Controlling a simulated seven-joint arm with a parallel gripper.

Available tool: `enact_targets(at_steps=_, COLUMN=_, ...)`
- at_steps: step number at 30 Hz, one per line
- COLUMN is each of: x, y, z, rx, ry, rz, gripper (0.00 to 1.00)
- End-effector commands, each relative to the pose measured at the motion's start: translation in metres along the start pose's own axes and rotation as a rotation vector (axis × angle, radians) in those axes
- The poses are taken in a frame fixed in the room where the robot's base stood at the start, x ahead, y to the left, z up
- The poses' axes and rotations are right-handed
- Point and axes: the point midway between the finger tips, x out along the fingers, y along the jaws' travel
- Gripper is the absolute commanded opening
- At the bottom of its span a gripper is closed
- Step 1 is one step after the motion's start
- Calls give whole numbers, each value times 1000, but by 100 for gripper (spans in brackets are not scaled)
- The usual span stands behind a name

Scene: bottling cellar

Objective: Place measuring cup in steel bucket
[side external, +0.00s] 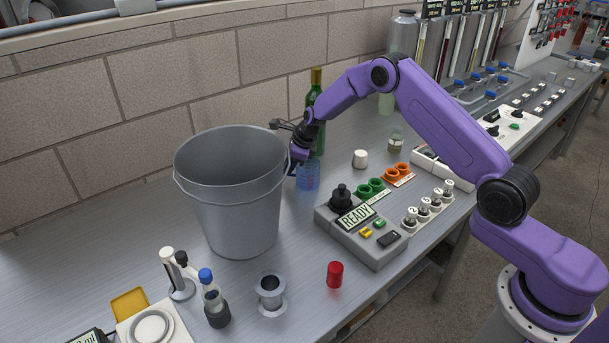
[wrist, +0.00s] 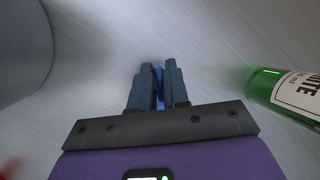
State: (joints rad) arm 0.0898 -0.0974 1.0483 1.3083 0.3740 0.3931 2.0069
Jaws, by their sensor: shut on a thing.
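The measuring cup (side external: 308,175) is clear blue and stands upright just right of the steel bucket; I cannot tell whether it touches the bench. My gripper (side external: 295,168) is at the cup's left side, between cup and bucket. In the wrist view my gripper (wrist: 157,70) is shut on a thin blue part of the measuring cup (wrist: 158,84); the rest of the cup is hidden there. The steel bucket (side external: 240,210) is large, grey and open at the top, with its rim above the cup. Its curved wall (wrist: 18,50) shows at the left of the wrist view.
A green bottle (side external: 313,100) stands behind the cup and shows at the right of the wrist view (wrist: 285,90). A white cup (side external: 360,158), a control box (side external: 365,235) and a red cylinder (side external: 335,274) are to the right. A blue-capped bottle (side external: 213,300) stands in front.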

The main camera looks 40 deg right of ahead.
Motion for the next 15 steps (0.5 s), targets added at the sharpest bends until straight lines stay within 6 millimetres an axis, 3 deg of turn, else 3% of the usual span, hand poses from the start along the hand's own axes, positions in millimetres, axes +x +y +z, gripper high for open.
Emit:
enact_targets(at_steps=8, x=-8, y=-1, z=4, rx=0, ry=-1, rz=0, gripper=0)
enact_targets(at_steps=15, x=-48, y=-10, z=21, rx=-2, ry=-2, rz=-2, gripper=0)
